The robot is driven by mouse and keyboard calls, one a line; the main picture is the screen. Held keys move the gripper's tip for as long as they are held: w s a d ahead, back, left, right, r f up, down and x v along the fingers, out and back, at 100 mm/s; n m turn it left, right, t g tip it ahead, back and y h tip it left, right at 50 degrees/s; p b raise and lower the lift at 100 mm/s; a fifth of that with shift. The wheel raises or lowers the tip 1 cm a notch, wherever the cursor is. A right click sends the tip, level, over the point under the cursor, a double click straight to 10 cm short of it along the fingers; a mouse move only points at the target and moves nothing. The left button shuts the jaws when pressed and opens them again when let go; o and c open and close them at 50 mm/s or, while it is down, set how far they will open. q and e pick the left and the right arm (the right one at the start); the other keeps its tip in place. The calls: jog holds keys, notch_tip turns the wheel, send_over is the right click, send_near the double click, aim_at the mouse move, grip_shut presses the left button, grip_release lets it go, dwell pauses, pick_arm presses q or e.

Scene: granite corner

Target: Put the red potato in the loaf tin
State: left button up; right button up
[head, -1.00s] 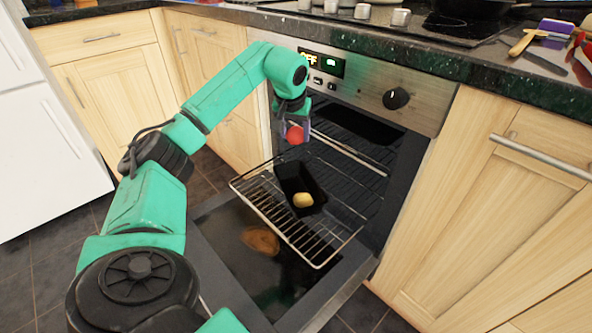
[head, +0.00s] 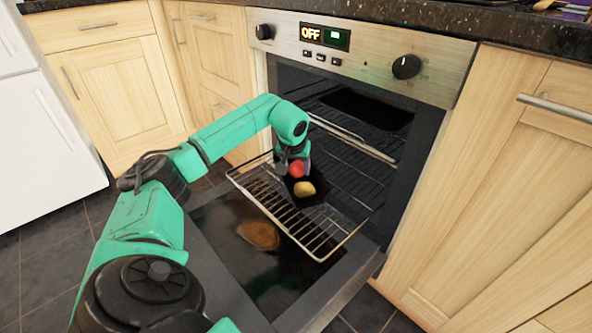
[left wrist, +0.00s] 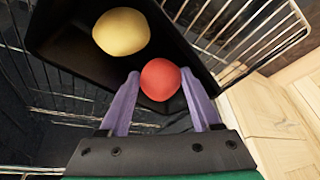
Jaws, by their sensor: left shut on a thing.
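The red potato (head: 297,169) is between the purple fingers of my left gripper (head: 293,167), which is shut on it. In the left wrist view the red potato (left wrist: 161,79) is between the fingertips of my left gripper (left wrist: 160,92), over the near end of the black loaf tin (left wrist: 62,22). I cannot tell whether it touches the tin. The loaf tin (head: 318,190) rests on the pulled-out oven rack and is partly hidden by my gripper. A yellow potato (head: 304,188) lies in the tin and also shows in the left wrist view (left wrist: 121,31). My right gripper is not in view.
The wire rack (head: 323,239) sticks out of the open oven above the lowered oven door (head: 215,232). A brown round shape (head: 259,235) shows on the door. Wooden cupboards (head: 500,190) flank the oven, with a dark counter (head: 420,25) above.

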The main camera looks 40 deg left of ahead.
pick_arm(q)
jog(key=shift+f, duration=0.55)
jog(key=o, duration=1.1)
jog(key=shift+r, duration=0.3)
jog(key=p+v, duration=0.4)
jog(key=v, duration=0.8)
jog(key=shift+r, duration=0.4)
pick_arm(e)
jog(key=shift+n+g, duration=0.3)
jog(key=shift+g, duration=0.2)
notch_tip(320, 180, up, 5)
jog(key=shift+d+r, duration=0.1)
pick_arm(q)
jog(key=shift+a, duration=0.1)
